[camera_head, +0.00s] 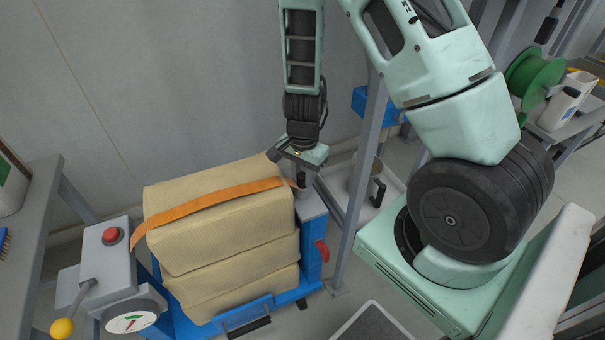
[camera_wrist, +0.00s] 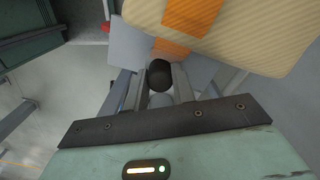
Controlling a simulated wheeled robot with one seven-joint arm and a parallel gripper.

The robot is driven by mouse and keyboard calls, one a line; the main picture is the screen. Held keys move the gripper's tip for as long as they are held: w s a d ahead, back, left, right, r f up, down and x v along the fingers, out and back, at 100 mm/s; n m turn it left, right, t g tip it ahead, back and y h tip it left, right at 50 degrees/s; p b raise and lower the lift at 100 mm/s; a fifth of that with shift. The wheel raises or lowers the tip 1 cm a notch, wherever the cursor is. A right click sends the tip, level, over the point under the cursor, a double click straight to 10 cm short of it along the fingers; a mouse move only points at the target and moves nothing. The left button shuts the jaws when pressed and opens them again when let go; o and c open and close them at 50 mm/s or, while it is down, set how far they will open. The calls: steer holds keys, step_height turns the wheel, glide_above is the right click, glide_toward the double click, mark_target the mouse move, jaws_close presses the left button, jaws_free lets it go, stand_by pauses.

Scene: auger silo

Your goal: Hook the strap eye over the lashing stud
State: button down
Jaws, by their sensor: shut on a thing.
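The orange strap (camera_head: 215,196) lies across the top of the stacked tan sacks (camera_head: 230,228), and its right end runs to my gripper (camera_head: 301,181) at the sacks' upper right edge. In the wrist view the strap (camera_wrist: 194,16) comes down from the top toward my gripper (camera_wrist: 161,88). The fingers are close on either side of a dark round piece (camera_wrist: 160,74) by the strap's end. I cannot tell whether this piece belongs to the strap eye or is the stud. The eye's opening is hidden. A grey post (camera_head: 305,208) stands just below my gripper.
The sacks sit on a blue cart (camera_head: 312,258) with a red handle (camera_head: 322,251) on its right. A grey control box (camera_head: 108,250) with a red button and yellow-knobbed lever stands at left. A grey upright (camera_head: 359,160) rises close to the right of my gripper.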

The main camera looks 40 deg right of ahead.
steer(key=shift+f, duration=0.1)
steer(key=c, duration=1.1)
jaws_free()
steer(key=r+p, duration=0.3)
steer(key=r, duration=0.5)
steer(key=r+p, duration=0.3)
steer(key=r, duration=0.6)
steer(key=shift+d+r, duration=0.2)
steer(key=shift+r, duration=0.05)
